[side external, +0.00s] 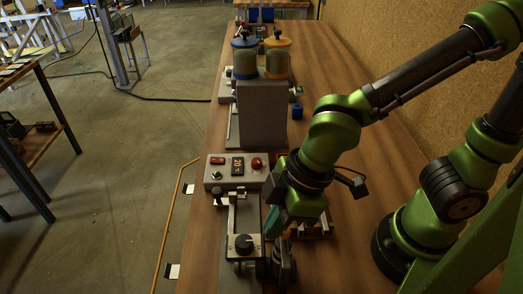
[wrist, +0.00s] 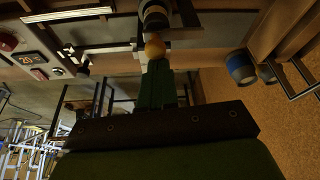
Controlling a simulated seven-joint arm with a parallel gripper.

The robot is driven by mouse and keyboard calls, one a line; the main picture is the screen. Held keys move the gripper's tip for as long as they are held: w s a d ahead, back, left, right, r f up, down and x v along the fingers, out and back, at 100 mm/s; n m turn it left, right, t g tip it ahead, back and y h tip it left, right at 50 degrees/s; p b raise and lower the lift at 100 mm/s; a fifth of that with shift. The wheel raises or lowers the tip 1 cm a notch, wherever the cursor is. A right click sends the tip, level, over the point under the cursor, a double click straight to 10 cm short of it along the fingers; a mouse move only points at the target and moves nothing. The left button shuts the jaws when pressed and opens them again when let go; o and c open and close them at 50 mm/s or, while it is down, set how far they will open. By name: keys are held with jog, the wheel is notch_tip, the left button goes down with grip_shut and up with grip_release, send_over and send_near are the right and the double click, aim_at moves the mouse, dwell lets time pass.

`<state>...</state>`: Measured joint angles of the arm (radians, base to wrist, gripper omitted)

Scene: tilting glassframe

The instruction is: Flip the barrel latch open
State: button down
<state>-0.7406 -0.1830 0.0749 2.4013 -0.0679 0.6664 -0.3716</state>
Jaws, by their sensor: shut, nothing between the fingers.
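My gripper (side external: 272,224) is low beside the grey fixture (side external: 247,213) at the front of the table, with its teal fingers pointing down. In the wrist view the green fingers (wrist: 160,83) are together, with nothing between them. A yellow-orange ball knob (wrist: 154,47) sits at their tips, touching or very close; I cannot tell which. The knob is in line with a dark cylinder (wrist: 155,15), which looks like part of the barrel latch. In the side view my wrist and fingers hide this part, so the latch's position cannot be told.
A control box (side external: 236,171) with a red button and display stands behind the fixture. A black knob (side external: 243,244) is on the fixture's front. Farther back are a grey block (side external: 262,115) and two lidded jars, blue (side external: 245,56) and orange (side external: 277,56).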

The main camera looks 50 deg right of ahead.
jog(key=shift+d+m, duration=0.1)
jog(key=shift+m, duration=0.2)
jog(key=m, duration=0.2)
jog(key=s+d+m+t+h, duration=0.1)
jog(key=m, duration=0.1)
jog(key=shift+s+d, duration=0.1)
jog(key=shift+d, duration=0.1)
jog(key=shift+s+d+m+h, duration=0.2)
jog(key=shift+m+h, duration=0.2)
jog(key=shift+m, duration=0.5)
jog(key=s+m+h, duration=0.1)
jog(key=m, duration=0.2)
jog(key=s+m+h, duration=0.1)
jog(key=m, duration=0.2)
jog(key=s+m+h, duration=0.1)
jog(key=m, duration=0.2)
jog(key=shift+s+d, duration=0.2)
jog(key=shift+d, duration=0.05)
jog(key=shift+w+a, duration=0.1)
jog(key=shift+a, duration=0.05)
jog(key=shift+w+a, duration=0.3)
jog(key=shift+a, duration=0.3)
